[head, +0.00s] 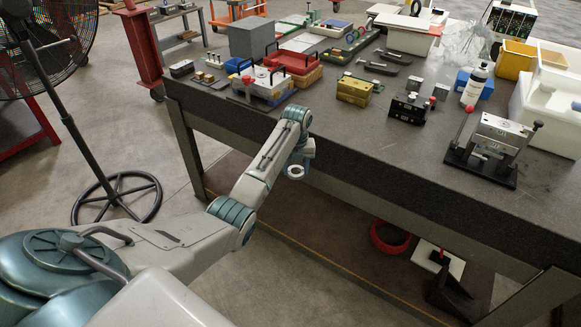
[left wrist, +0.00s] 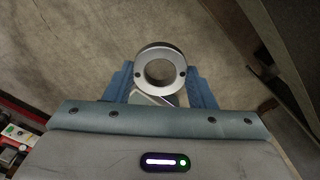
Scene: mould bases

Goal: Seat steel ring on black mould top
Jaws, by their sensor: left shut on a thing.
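My left gripper (head: 298,163) is shut on the steel ring (head: 288,173), in front of the table's near edge and above the floor. In the left wrist view the ring (left wrist: 160,49) sits between the two blue fingers, its round hole and two small dark holes facing the camera. A black mould block (head: 408,108) stands on the table, right of and beyond the gripper, clear of it. Its top is small in this view, and its details cannot be told. My right gripper is not in view.
The dark table (head: 330,137) has a bare strip along its near edge. A brass block (head: 353,90) stands left of the black mould. A steel press on a black base (head: 493,140), a white bottle (head: 475,84) and bins lie to the right. A fixture with a white plate (head: 262,84) is at left.

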